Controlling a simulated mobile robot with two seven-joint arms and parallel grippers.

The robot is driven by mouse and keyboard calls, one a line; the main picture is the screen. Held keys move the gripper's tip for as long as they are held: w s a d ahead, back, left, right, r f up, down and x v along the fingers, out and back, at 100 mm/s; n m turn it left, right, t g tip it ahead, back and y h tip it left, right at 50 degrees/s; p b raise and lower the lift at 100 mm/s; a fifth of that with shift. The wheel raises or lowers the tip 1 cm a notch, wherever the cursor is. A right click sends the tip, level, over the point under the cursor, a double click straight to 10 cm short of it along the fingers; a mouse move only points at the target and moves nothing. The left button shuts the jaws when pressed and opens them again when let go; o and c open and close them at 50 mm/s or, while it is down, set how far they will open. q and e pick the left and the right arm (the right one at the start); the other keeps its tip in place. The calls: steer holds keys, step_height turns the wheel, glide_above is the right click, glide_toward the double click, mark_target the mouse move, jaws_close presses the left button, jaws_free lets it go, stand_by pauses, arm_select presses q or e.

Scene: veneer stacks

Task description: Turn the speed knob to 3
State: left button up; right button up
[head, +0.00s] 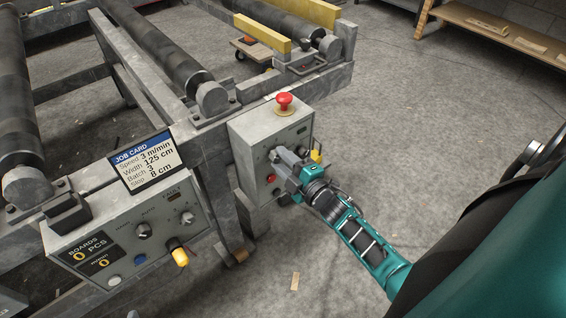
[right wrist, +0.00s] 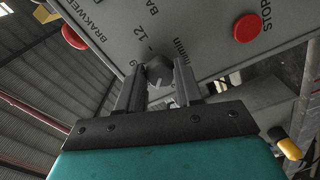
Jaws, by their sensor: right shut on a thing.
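The speed knob (right wrist: 158,72) is a dark grey round knob with a pale mark, on a grey panel printed "m/min", with 12 and 9 legible beside it. My right gripper (right wrist: 160,84) is shut on it, one finger on each side. Which number the mark points to, I cannot tell. In the head view my right gripper (head: 281,163) is at the front face of the grey control box (head: 246,140) and hides the knob. A job card (head: 146,161) on the frame reads speed 3 m/min. My left gripper is out of view.
A yellow-tipped lever (head: 316,156) sits close to my right gripper. A second panel (head: 80,240) is at lower left.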

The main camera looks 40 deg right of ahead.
steer(key=n+b, duration=0.1)
steer(key=n, duration=0.2)
steer(key=shift+f+n, duration=0.1)
steer(key=shift+n, duration=0.3)
steer(key=shift+n+b, duration=0.45)
steer(key=shift+n, duration=0.45)
steer(key=n+b, duration=0.1)
steer(key=n, duration=0.1)
steer(key=shift+n, duration=0.3)
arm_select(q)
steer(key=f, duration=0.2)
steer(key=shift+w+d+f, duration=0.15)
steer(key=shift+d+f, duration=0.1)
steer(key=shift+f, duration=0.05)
arm_select(e)
steer(key=shift+n, duration=0.5)
arm_select(q)
steer(key=shift+b, duration=0.3)
arm_select(e)
steer(key=o, duration=1)
steer(key=shift+r, duration=0.2)
steer(key=shift+o, duration=0.2)
arm_select(q)
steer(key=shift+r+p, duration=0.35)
steer(key=shift+p, duration=0.05)
arm_select(e)
steer(key=s+d, duration=0.1)
steer(key=s, duration=1.2)
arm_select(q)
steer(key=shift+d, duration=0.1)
